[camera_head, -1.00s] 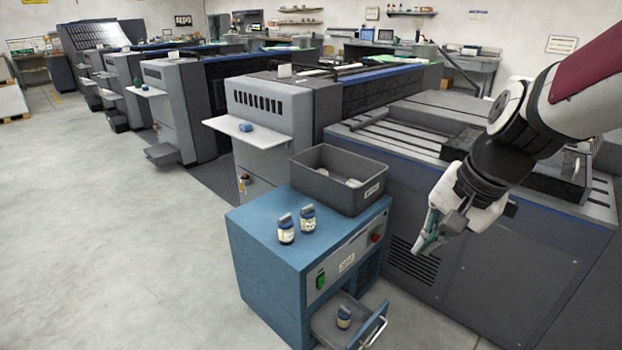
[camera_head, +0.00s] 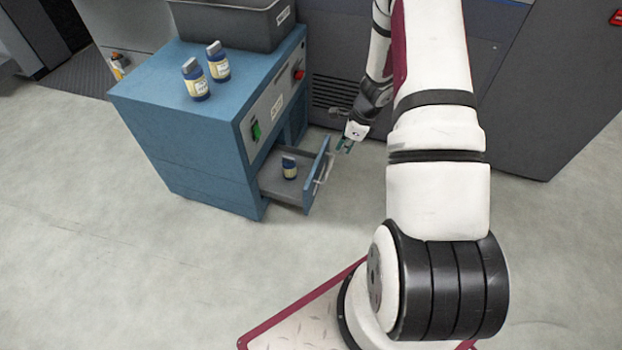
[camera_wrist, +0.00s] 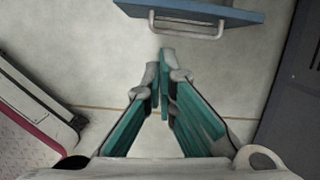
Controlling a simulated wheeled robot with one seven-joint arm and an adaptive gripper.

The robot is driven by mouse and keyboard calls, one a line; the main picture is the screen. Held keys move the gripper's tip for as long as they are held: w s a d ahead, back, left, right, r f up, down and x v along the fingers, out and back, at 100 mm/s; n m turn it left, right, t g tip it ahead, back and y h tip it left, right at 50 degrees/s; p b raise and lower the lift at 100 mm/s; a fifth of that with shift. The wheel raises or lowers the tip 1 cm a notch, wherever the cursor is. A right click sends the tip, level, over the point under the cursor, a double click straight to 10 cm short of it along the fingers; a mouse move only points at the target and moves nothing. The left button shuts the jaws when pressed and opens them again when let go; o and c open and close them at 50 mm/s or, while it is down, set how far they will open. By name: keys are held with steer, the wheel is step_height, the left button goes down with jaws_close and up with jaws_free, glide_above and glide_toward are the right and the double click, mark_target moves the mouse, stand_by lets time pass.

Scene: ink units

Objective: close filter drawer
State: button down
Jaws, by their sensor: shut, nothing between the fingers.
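The filter drawer (camera_head: 302,186) is pulled out of the low front of the blue cabinet (camera_head: 185,125).
A dark machine panel (camera_head: 340,60) rises behind my arm. The floor in front of the cabinet is clear.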

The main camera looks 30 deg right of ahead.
step_height(320, 180, down, 4)
steer(key=m, duration=0.1)
steer(key=b, duration=0.6)
glide_toward(325, 179)
steer(key=x, duration=0.5)
steer(key=shift+a+f, duration=0.2)
steer(key=shift+f, duration=0.15)
steer(key=shift+w+a, duration=0.35)
steer(key=shift+w, duration=0.2)
steer(key=shift+r, duration=0.1)
steer(key=w+a+p, duration=0.2)
steer(key=w+a, duration=0.6)
steer(key=w, duration=0.3)
steer(key=shift+a+p, duration=0.3)
steer(key=shift+p, duration=0.05)
steer(key=shift+s, duration=0.15)
